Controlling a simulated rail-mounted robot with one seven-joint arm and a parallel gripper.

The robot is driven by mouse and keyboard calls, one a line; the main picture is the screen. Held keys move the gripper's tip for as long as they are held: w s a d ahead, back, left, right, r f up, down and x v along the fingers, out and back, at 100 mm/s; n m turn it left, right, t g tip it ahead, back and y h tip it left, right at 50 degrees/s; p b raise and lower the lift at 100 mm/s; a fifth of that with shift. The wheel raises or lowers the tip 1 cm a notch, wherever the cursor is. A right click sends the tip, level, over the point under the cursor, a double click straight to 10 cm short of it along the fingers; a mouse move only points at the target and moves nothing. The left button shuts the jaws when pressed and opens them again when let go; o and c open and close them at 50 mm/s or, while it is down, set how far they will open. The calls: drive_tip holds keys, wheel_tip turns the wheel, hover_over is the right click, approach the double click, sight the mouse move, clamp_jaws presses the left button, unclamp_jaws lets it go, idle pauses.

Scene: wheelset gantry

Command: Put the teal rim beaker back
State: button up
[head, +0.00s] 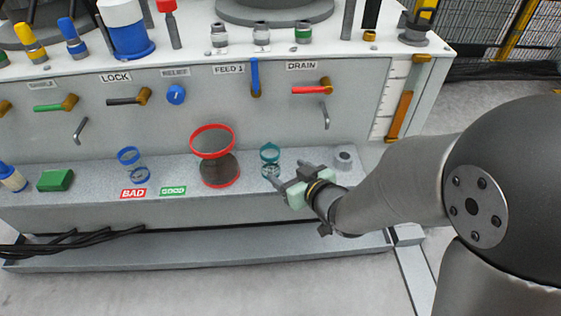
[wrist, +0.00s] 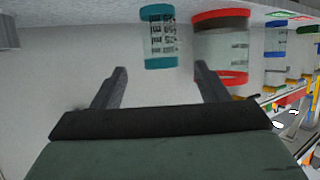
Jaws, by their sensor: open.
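The teal rim beaker (head: 270,161) is a small clear beaker with a teal rim and base. It stands upright on the grey ledge, to the right of a larger red-rimmed beaker (head: 213,141). It also shows in the wrist view (wrist: 159,38), beyond my fingertips, with dark markings on its wall. My gripper (head: 273,175) is open and empty, just to the right of and in front of the teal rim beaker in the head view. In the wrist view, my two fingers (wrist: 158,80) are spread apart, and the beaker lies ahead of the gap without visible contact.
A blue-rimmed beaker (head: 131,164) stands left, near the BAD (head: 133,193) and GOOD (head: 173,191) labels. A grey cylinder (head: 343,157) stands right on the ledge (head: 105,180). A green block (head: 55,180) lies far left. Handles, including a red one (head: 310,89), protrude from the panel above.

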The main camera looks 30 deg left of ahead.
drive_tip(key=shift+s+d+r, duration=0.15)
drive_tip(key=shift+s+d, duration=0.1)
drive_tip(key=shift+d, duration=0.15)
drive_tip(key=w+d+m+h, duration=0.2)
drive_tip(key=d+h, duration=0.1)
drive_tip(key=d, duration=0.5)
drive_tip(key=w+d+f+m+h, duration=0.1)
drive_tip(key=w+d+m+h, duration=0.15)
drive_tip(key=d, duration=0.45)
drive_tip(key=w+d+m+h, duration=0.15)
drive_tip(key=d+h, duration=0.25)
drive_tip(key=d, duration=0.4)
drive_tip(key=s+d+r+m+g+h, duration=0.1)
drive_tip(key=s+d+m+g, duration=0.5)
drive_tip(key=s+d, duration=0.8)
drive_tip(key=shift+s+d+r+g+h, duration=0.35)
drive_tip(key=shift+s+h, duration=0.5)
drive_tip(key=shift+s, duration=0.35)
